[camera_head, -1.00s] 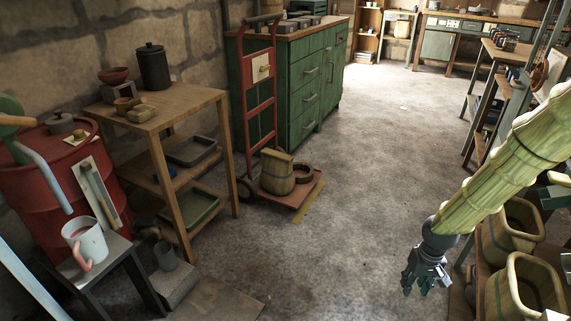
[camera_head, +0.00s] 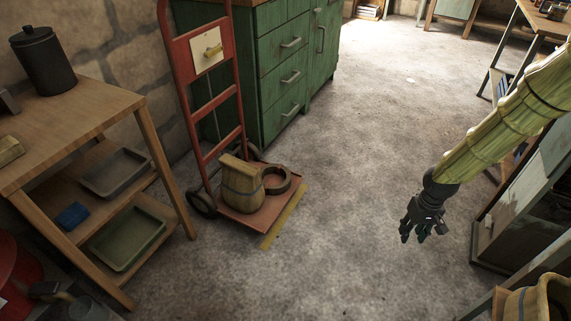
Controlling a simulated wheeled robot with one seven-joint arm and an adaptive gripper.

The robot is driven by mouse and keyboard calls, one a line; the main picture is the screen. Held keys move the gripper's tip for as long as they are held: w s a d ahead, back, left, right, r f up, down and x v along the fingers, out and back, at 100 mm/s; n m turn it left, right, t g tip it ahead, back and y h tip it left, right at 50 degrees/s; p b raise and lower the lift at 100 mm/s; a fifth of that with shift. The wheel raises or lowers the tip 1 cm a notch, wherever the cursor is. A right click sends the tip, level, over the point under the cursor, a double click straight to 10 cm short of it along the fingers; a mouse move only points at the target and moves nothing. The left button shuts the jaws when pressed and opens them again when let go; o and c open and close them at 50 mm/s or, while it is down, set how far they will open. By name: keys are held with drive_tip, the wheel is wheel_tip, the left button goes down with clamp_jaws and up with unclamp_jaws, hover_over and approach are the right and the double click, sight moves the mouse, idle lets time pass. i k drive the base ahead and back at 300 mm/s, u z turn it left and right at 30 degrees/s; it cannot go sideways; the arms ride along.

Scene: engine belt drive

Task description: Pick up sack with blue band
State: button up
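A tan sack with a dark bluish band (camera_head: 241,186) around its middle stands upright on the red base plate of a hand truck (camera_head: 213,95), left of the picture's centre. A brown ring-shaped thing (camera_head: 277,180) lies beside it on the right, on the same plate. My gripper (camera_head: 422,232) hangs at the right, pointing down over bare floor, well apart from the sack. Its dark fingers look spread, with nothing between them. Part of another tan sack or bucket (camera_head: 548,300) shows at the bottom right corner; its band is mostly cut off.
A wooden shelf table (camera_head: 75,110) with trays and a dark canister (camera_head: 45,60) stands at the left. A green drawer cabinet (camera_head: 285,65) is behind the hand truck. A dark cabinet (camera_head: 520,205) is at the right. The floor between is clear.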

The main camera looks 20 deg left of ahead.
sight(241, 189)
drive_tip(key=i, duration=1.25)
drive_tip(key=u, duration=2.05)
